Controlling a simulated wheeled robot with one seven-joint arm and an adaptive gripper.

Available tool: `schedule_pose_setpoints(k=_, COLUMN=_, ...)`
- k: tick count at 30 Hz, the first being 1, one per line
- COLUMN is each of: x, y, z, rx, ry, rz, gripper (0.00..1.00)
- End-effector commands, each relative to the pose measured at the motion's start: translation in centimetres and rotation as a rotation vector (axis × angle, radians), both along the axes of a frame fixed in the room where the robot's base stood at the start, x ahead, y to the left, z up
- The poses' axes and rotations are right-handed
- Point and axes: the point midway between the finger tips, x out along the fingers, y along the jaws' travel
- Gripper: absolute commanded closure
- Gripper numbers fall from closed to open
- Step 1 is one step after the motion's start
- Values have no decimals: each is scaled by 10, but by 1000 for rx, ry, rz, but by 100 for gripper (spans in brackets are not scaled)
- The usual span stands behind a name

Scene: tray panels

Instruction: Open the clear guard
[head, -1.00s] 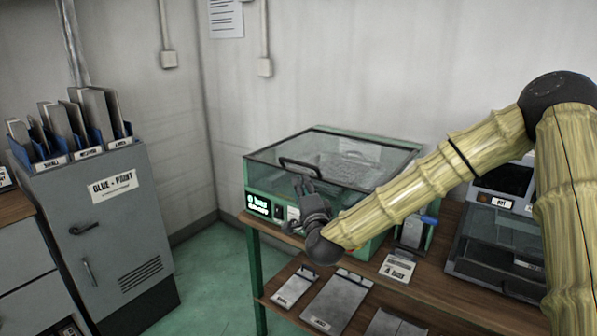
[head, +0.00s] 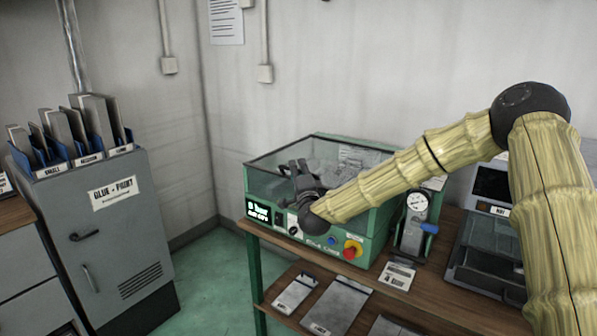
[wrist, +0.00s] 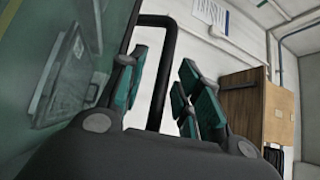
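The clear guard (head: 268,181) covers the top of a green machine (head: 377,222) on the bench and looks shut. Its black handle (wrist: 164,75) shows in the wrist view as a bent bar standing off the clear panel (wrist: 40,85). My gripper (head: 304,172) is at the front of the guard and hides most of the handle in the head view. In the wrist view my gripper (wrist: 162,92) is open, with teal-padded fingers on either side of the handle. A gap shows between the bar and the right fingers; contact on the left is unclear.
The machine's front has a lit display (head: 258,211) and a red knob (head: 352,249). A gauge stand (head: 415,222) and a dark machine (head: 490,255) stand to the right. Flat plates (head: 337,304) lie on the lower shelf. A grey cabinet (head: 112,240) stands left.

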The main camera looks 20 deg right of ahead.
Motion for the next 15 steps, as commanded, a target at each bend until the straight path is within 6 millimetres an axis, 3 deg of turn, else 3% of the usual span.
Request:
schedule_pose_setpoints(k=10, x=3, y=0, z=0, rx=0, ry=0, rz=0, gripper=68)
schedule_pose_setpoints(k=15, x=2, y=0, z=0, rx=-1, ry=0, rz=0, gripper=99)
